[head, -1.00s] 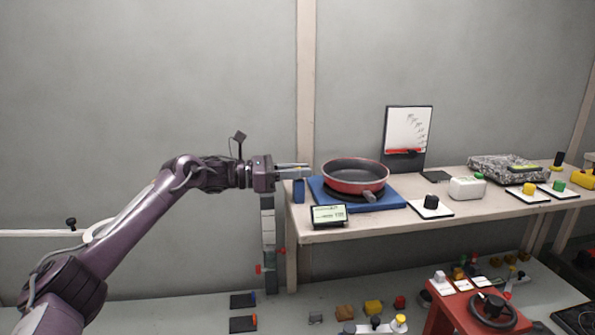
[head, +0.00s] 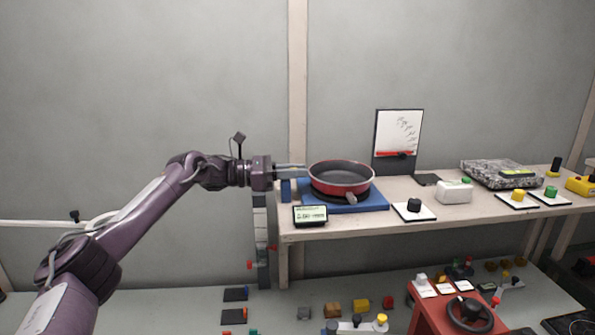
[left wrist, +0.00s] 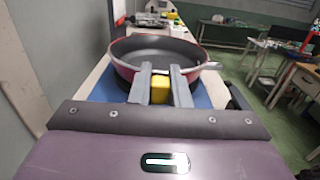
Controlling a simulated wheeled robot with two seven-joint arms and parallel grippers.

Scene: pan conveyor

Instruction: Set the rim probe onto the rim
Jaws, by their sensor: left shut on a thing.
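In the left wrist view the gripper (left wrist: 161,75) is shut on a small yellow block (left wrist: 160,90), which seems to be the rim probe. The pan's rim (left wrist: 122,66) lies just beyond the fingers. I cannot tell whether the probe touches the rim. My right gripper is not in view.
A blue upright block (head: 286,190) stands at the bench's left end below my fingers. A small display (head: 310,216) is in front of the base. A black knob (head: 414,205) and a white box (head: 454,191) stand to the right. A whiteboard (head: 399,134) stands behind.

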